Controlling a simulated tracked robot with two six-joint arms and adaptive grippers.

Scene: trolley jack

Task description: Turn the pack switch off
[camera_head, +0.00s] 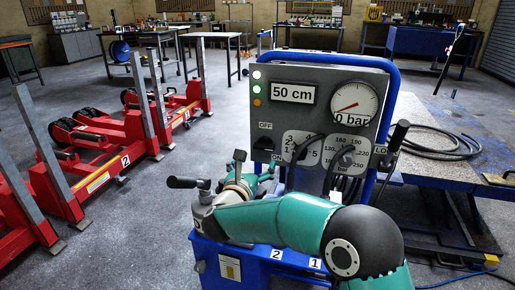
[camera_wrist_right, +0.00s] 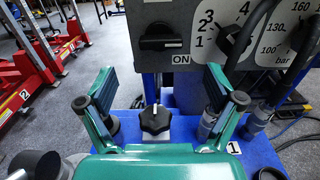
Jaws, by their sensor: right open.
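The pack switch (camera_head: 263,144) is a dark rotary knob at the lower left of the grey control panel, between the OFF and ON labels. In the right wrist view the switch (camera_wrist_right: 163,40) shows above the ON label, its bar roughly horizontal. My right gripper (camera_wrist_right: 160,78) is open and empty, its fingers spread on either side below the switch and apart from it. In the head view the right gripper (camera_head: 257,160) is in front of the panel's lower left, partly hidden by its own arm. My left gripper is not in view.
The panel (camera_head: 310,70) has a 50 cm display, a gauge near 0 bar and lit lamps. Two selector knobs with hoses sit right of the switch. Red jacks (camera_head: 100,160) stand left.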

